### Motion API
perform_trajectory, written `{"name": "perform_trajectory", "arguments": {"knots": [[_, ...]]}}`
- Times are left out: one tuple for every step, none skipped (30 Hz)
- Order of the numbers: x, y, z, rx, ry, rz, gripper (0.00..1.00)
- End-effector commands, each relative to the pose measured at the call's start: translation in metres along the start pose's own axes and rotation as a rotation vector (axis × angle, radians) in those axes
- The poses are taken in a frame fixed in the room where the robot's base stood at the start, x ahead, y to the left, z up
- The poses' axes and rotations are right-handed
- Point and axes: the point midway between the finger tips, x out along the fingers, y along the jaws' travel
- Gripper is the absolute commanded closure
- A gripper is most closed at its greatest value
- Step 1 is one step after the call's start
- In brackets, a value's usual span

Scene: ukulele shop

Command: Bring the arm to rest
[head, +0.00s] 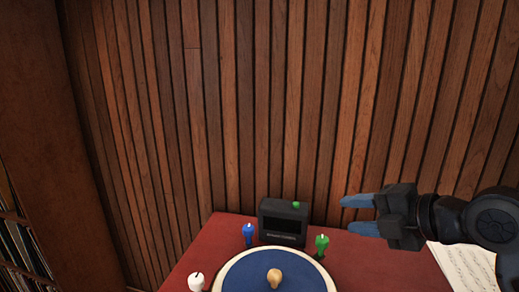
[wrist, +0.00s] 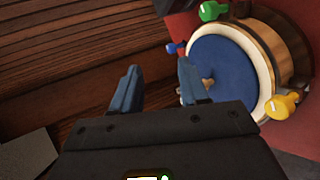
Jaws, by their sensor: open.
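My gripper (head: 355,214) is in the head view at the right, above the red table. Its two blue fingers point left with a gap between them, and nothing is held there. In the wrist view my gripper (wrist: 158,88) shows its fingers apart and empty, with the slatted wood wall behind the gap. My black arm comes in from the right edge of the head view. The gripper appears apart from the things on the table.
A round blue-topped stand (head: 245,278) holds a tan knob (head: 274,278). Around it are blue (head: 249,235), green (head: 321,246) and white (head: 196,282) pegs; a yellow one (wrist: 286,104) shows too. A black box (head: 283,223) stands behind. Sheet music (head: 468,270) lies right.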

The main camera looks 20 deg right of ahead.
Motion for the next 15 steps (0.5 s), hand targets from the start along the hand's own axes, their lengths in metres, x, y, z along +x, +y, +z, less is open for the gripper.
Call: {"name": "perform_trajectory", "arguments": {"knots": [[0.008,0.016,-0.015,0.078,0.011,0.075,0.56],[0.011,0.024,-0.021,0.127,0.013,0.117,0.56],[0.015,0.034,-0.029,0.195,0.016,0.170,0.56],[0.017,0.040,-0.034,0.247,0.018,0.208,0.56],[0.018,0.046,-0.040,0.299,0.022,0.243,0.56],[0.020,0.052,-0.046,0.370,0.027,0.289,0.56],[0.021,0.056,-0.051,0.424,0.031,0.320,0.56],[0.022,0.059,-0.056,0.478,0.035,0.351,0.56],[0.023,0.061,-0.063,0.550,0.039,0.387,0.56],[0.023,0.061,-0.067,0.605,0.043,0.413,0.56],[0.024,0.061,-0.072,0.659,0.046,0.437,0.56],[0.023,0.060,-0.078,0.732,0.050,0.467,0.56],[0.023,0.058,-0.083,0.785,0.051,0.487,0.56],[0.023,0.056,-0.087,0.839,0.053,0.505,0.56],[0.023,0.051,-0.093,0.910,0.053,0.527,0.56]]}}
